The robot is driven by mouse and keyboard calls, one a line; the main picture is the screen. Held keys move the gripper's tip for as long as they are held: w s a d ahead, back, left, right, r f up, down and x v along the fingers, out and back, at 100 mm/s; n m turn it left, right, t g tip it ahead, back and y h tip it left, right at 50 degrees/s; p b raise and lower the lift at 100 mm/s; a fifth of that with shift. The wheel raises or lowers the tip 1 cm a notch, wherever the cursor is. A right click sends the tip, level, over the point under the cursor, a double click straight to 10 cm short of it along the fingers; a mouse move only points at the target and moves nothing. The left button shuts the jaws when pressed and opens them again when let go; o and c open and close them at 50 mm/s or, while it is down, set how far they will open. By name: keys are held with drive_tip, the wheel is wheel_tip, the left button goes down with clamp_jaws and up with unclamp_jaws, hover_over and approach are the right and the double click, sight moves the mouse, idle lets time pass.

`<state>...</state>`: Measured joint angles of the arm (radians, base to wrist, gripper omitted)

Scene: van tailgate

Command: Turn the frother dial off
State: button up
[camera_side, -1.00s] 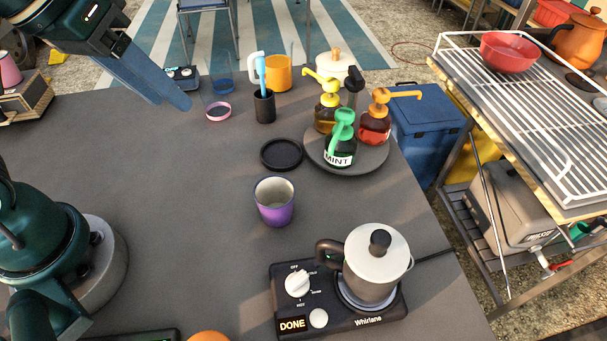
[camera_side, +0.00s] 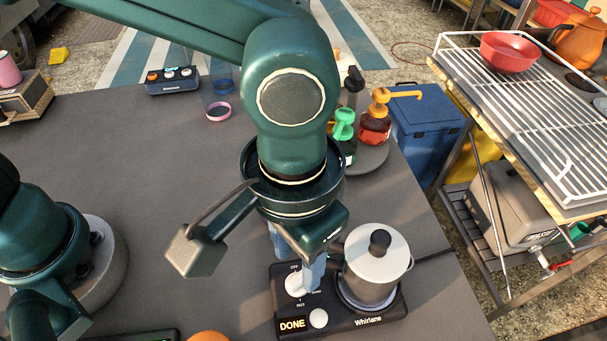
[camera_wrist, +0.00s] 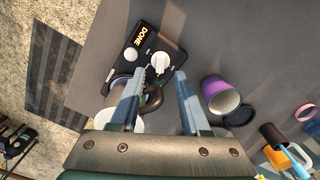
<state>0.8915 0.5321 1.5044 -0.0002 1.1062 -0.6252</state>
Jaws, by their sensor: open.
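The frother's black base (camera_side: 365,322) stands at the front right of the table in the side view, with a lit DONE display (camera_side: 292,324). Its white dial (camera_side: 293,286) is partly behind a finger in the side view and shows clearly in the wrist view (camera_wrist: 160,62). The pale jug (camera_side: 372,268) with its black-knobbed lid sits on the base, right of the dial. My gripper (camera_wrist: 158,76) is open, pointing down over the base. Its fingertips appear on either side of the dial in the wrist view; I cannot tell whether they touch it.
The jug's black handle (camera_wrist: 152,100) is close to my fingers. A purple cup (camera_wrist: 220,95) and a dark round lid (camera_wrist: 239,115) lie to the right in the wrist view. A tray with syrup pumps (camera_side: 375,125) stands behind my arm. The table's left middle is clear.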

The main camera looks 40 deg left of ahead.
sight(298, 278)
drive_tip(key=shift+f, duration=2.1)
clamp_jaws()
drive_tip(key=n, duration=0.6)
drive_tip(key=shift+w, duration=0.1)
drive_tip(key=n, duration=0.6)
